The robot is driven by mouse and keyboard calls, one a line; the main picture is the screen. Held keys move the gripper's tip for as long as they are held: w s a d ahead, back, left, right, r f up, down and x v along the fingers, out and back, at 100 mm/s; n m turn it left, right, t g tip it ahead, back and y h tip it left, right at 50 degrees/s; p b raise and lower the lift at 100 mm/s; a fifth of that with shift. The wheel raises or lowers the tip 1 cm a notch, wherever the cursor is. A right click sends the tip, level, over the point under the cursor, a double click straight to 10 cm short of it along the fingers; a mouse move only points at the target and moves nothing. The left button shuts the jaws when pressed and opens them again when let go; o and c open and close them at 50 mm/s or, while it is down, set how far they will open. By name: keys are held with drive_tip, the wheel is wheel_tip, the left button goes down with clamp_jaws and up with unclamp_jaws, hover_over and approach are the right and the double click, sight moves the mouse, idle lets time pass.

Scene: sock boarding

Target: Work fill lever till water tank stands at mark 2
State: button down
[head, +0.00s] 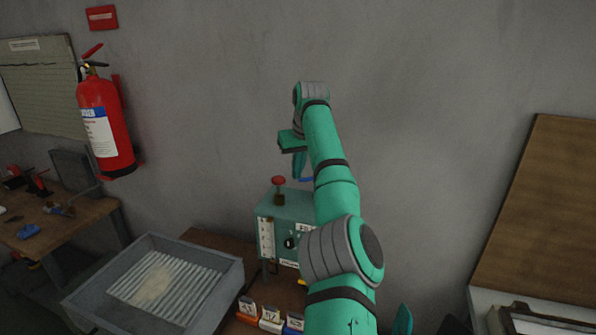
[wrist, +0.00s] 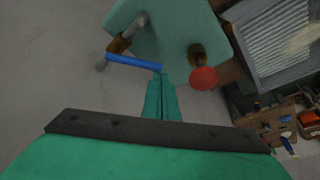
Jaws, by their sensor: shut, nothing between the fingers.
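The teal boiler-like box (head: 272,210) stands on a bench against the wall. A pale upright gauge (head: 266,239) is on its front left; its level and marks are too small to read. A blue lever (head: 306,180) shows above the box, partly hidden by my arm. In the wrist view the blue lever (wrist: 132,62) runs sideways over the box top (wrist: 172,30). My gripper (wrist: 162,76) is shut and empty, its fingertips by the lever's right end; I cannot tell whether they touch. In the head view my gripper (head: 299,175) points down above the box.
A red-topped knob (head: 278,181) rises from the box top, close right of my fingers in the wrist view (wrist: 204,78). A grey ribbed tray (head: 170,285) lies left of the box. Small labelled blocks (head: 270,315) stand in front. A fire extinguisher (head: 103,125) hangs left.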

idle(0.3)
drive_tip(key=v, duration=1.1)
drive_tip(key=shift+w+f, duration=0.1)
idle(0.5)
idle(0.6)
